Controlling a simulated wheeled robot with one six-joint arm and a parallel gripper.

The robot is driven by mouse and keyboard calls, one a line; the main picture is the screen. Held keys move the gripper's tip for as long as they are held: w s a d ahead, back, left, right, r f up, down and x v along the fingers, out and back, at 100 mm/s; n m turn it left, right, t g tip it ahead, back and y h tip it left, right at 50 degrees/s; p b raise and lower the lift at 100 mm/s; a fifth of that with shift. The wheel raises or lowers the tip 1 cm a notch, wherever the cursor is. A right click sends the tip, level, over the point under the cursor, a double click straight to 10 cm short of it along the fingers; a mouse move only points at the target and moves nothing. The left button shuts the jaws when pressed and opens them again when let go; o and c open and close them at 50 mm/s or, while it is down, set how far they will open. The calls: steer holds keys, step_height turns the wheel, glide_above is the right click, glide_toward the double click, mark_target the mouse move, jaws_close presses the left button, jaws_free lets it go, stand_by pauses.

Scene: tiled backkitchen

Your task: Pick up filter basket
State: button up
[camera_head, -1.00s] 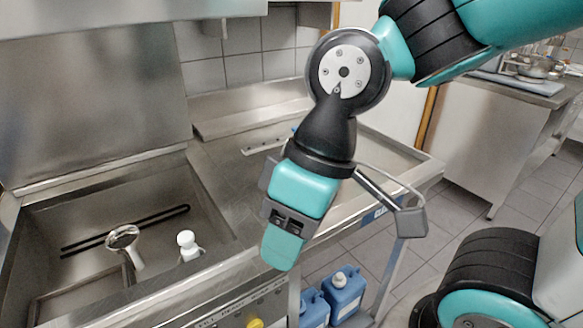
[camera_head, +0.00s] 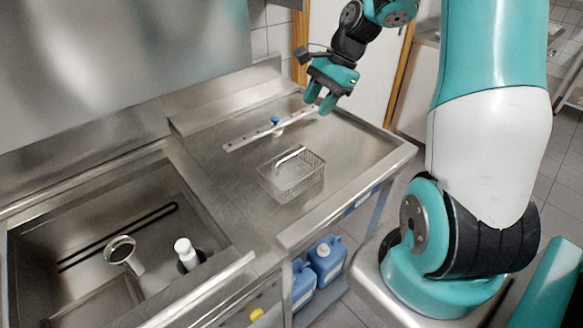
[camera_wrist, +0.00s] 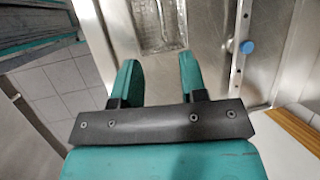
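The filter basket (camera_head: 290,183) is a rectangular wire-mesh basket with a raised light bar or handle across its top. It stands upright on the steel drainboard in the head view. In the wrist view the basket (camera_wrist: 160,25) shows at the top, cut off by the frame edge, beyond my fingertips. My gripper (camera_head: 320,102) is open and empty. It hangs above the far right part of the drainboard, behind and to the right of the basket and clear of it. In the wrist view the two teal fingers of my gripper (camera_wrist: 158,63) stand apart with nothing between them.
A perforated metal strip (camera_head: 250,137) and a blue-topped piece (camera_head: 276,122) lie behind the basket. The sink (camera_head: 90,225) at left holds a round-headed handled tool (camera_head: 120,250) and a white-capped bottle (camera_head: 186,252). Blue canisters (camera_head: 327,258) stand below. The drainboard around the basket is mostly clear.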

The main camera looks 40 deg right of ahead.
steer(key=p, duration=0.2)
glide_toward(292, 154)
steer(key=x, duration=0.4)
steer(key=shift+a+f, duration=0.25)
steer(key=shift+a, duration=0.2)
steer(key=shift+d+p+x, duration=0.15)
steer(key=shift+p+x, duration=0.25)
steer(key=shift+x, duration=1.05)
steer(key=shift+d+p+x, duration=0.15)
steer(key=shift+p+x, duration=0.2)
steer(key=shift+x, duration=1.1)
steer(key=shift+f, duration=0.1)
jaws_close()
